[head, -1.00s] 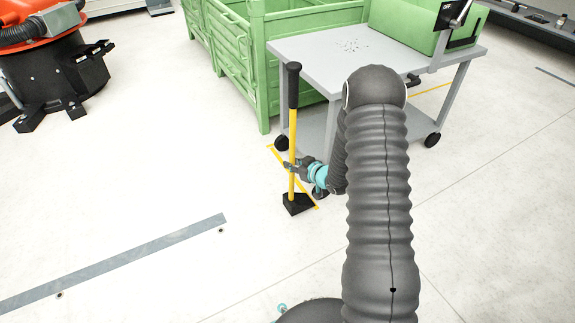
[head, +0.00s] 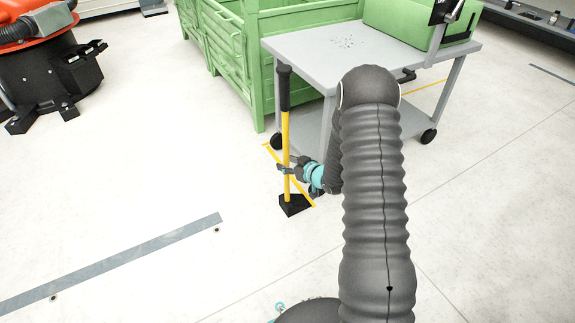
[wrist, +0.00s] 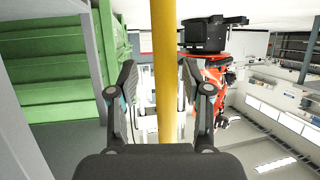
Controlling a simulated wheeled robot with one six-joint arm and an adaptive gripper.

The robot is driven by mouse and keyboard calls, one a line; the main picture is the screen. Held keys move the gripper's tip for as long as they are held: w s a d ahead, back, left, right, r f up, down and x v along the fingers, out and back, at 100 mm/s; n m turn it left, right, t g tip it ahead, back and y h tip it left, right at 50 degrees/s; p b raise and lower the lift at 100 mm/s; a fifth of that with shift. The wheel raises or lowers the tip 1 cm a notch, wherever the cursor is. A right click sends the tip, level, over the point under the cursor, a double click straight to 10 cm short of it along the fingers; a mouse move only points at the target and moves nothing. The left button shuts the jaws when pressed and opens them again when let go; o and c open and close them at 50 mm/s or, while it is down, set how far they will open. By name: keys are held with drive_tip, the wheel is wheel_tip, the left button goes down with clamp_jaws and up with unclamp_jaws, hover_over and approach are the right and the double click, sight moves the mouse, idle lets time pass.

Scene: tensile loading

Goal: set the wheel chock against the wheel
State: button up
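The wheel chock is a black block (head: 294,205) on the floor with a tall yellow pole (head: 286,140) and a black grip on top. The pole stands nearly upright. My gripper (head: 285,168) is at the lower part of the pole. In the wrist view, my gripper's fingers (wrist: 158,80) stand on either side of the yellow pole (wrist: 166,60), apart, with a clear gap on the left and a narrow one on the right. The grey cart (head: 345,50) has black wheels; its near wheel (head: 319,191) is mostly hidden behind my gripper, close to the chock.
A yellow floor line (head: 275,155) runs under the chock area. Green crates (head: 235,60) stand behind the cart, and a green box (head: 400,30) sits on it. An orange and black machine (head: 45,75) is at the far left. The floor to the left is clear.

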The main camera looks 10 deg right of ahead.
drive_tip(key=v, duration=1.2)
drive_tip(key=s+d+f+m+g+h, duration=0.2)
drive_tip(key=s+d+f+g+h, duration=0.35)
drive_tip(key=d+f, duration=0.2)
drive_tip(key=s+d+r+m+g+h+p, duration=0.1)
drive_tip(key=s+d+r+m+g+h, duration=0.2)
drive_tip(key=s+r, duration=0.45)
drive_tip(key=s+a+r+p, duration=0.2)
drive_tip(key=s+a+r, duration=0.3)
drive_tip(key=r, duration=0.7)
drive_tip(key=s+a+r+t+y+p, duration=0.1)
drive_tip(key=s+a+r+p, duration=0.2)
drive_tip(key=r, duration=0.9)
drive_tip(key=s+a+r+m+t+y+p, duration=0.1)
drive_tip(key=s+a+r+p, duration=0.1)
drive_tip(key=s+a+r, duration=0.6)
drive_tip(key=v, duration=0.4)
drive_tip(key=shift+r+p, duration=0.35)
drive_tip(key=shift+p, duration=0.05)
